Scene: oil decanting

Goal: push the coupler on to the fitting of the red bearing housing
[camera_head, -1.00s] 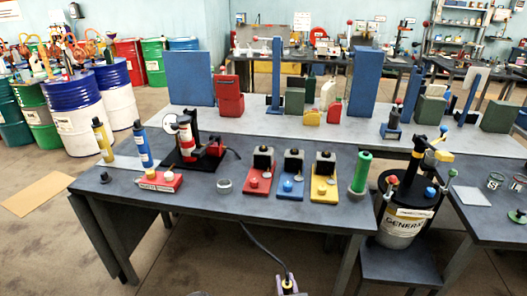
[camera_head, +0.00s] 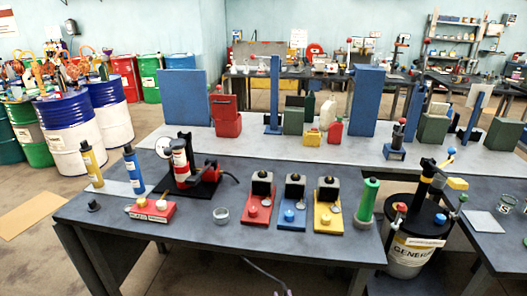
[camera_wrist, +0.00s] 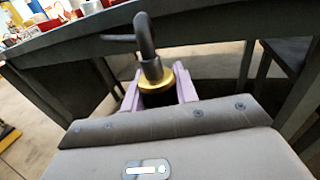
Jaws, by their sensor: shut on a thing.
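The red bearing housing (camera_head: 262,207) stands on the near table, leftmost of three similar housings. In the head view only part of the hose (camera_head: 265,274) and a purple gripper tip show at the bottom.
The table edge (camera_wrist: 90,32) crosses the wrist view above the coupler. A blue housing (camera_head: 293,208) and a yellow housing (camera_head: 328,208) stand right of the red one. A glass dish (camera_head: 221,215) and a red block (camera_head: 152,212) are to its left. A green cylinder (camera_head: 368,200) stands at the right.

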